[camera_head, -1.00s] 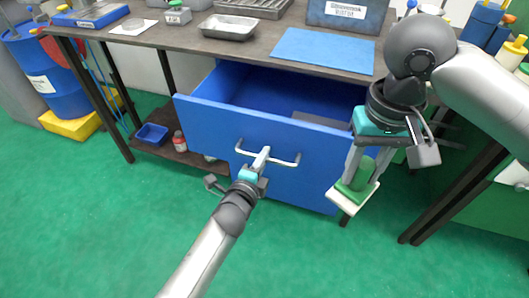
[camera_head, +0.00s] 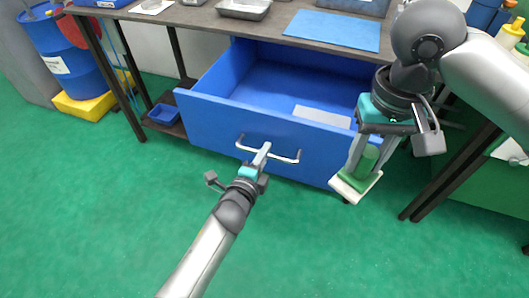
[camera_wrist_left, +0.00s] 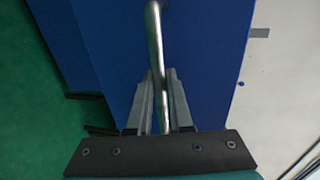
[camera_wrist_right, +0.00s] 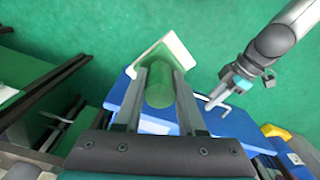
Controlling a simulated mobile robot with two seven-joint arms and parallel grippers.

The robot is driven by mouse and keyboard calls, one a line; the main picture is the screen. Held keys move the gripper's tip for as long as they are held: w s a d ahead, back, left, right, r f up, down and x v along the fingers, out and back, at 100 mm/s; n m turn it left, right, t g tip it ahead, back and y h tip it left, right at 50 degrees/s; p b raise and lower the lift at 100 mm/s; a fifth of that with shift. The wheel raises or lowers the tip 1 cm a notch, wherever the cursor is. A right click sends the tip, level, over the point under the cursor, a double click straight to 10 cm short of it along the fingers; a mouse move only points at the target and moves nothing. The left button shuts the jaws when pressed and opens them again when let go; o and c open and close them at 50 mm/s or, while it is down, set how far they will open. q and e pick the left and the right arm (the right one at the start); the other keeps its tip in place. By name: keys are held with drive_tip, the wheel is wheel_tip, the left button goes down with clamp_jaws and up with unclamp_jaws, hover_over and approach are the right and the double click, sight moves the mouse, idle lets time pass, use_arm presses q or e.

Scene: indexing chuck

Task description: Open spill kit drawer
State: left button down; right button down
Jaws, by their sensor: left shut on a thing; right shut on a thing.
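The blue spill kit drawer (camera_head: 255,133) stands pulled out well beyond the bench front in the head view, with its inside showing. A grey-white flat patch (camera_head: 322,116) shows inside it. My left gripper (camera_head: 264,156) is shut on the silver bar handle (camera_head: 284,159) on the drawer front. In the left wrist view the handle (camera_wrist_left: 155,45) passes between the fingers. My right gripper (camera_head: 364,165) is shut on a green cylinder with a white plate at its end (camera_head: 350,192), held in front of the drawer's right end. The green cylinder (camera_wrist_right: 160,88) also shows in the right wrist view.
The bench top (camera_head: 210,20) carries a metal tray (camera_head: 243,8) and a blue mat (camera_head: 333,30). A blue bin (camera_head: 163,114) sits on the low shelf at left. A blue drum (camera_head: 66,55) stands further left. The green floor in front is clear.

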sight(370, 152)
use_arm(q)
drive_tip(key=c, duration=0.8)
unclamp_jaws()
drive_tip(key=shift+c, duration=0.2)
use_arm(e)
wheel_tip(370, 152, up, 3)
drive_tip(key=p, duration=0.2)
drive_tip(key=shift+f+p, duration=0.1)
drive_tip(key=shift+p, duration=0.25)
use_arm(q)
drive_tip(key=v, duration=1.2)
drive_tip(key=shift+a, duration=0.1)
